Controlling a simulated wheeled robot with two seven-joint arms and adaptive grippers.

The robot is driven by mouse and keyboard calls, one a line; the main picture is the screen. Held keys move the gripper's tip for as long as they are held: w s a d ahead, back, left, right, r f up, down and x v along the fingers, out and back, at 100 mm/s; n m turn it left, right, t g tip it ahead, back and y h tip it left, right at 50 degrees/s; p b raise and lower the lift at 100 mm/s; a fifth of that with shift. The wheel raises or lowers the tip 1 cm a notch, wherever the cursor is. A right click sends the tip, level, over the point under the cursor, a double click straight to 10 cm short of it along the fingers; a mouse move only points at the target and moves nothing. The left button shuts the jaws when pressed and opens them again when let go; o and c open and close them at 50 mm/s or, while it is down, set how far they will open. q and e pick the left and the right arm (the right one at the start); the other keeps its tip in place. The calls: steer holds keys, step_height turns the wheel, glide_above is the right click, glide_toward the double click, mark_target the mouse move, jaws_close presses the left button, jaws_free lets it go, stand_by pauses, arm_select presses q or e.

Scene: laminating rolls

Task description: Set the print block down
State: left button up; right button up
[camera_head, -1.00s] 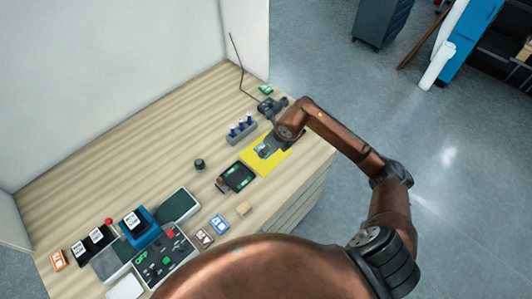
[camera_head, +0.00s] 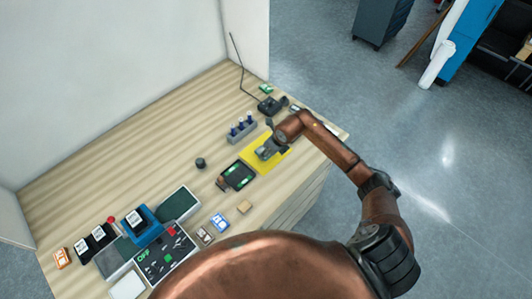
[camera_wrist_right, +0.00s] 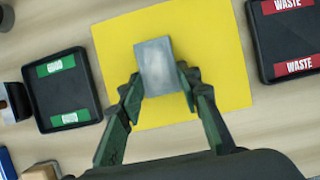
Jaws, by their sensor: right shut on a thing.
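The print block is a grey metal block (camera_wrist_right: 155,62) seen from above in the right wrist view. It is over the yellow mat (camera_wrist_right: 110,45), and I cannot tell whether it touches the mat. My right gripper (camera_wrist_right: 162,84) is shut on the block, with one dark green finger on each side. In the head view, the right gripper (camera_head: 266,150) is over the yellow mat (camera_head: 280,157) and mostly covers the block. My left gripper is not in view.
A black tray with green GOOD labels (camera_wrist_right: 62,92) lies left of the mat, and a black tray with red WASTE labels (camera_wrist_right: 290,38) lies right. A grey rack with blue-topped bottles (camera_head: 241,133) stands behind the mat. The table's edge is to the right.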

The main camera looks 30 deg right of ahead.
steer(key=o, duration=1.1)
steer(key=shift+d+r, duration=0.1)
steer(key=shift+r, duration=0.15)
steer(key=b+v, duration=0.1)
steer(key=v, duration=1)
steer(key=shift+s+r, duration=0.25)
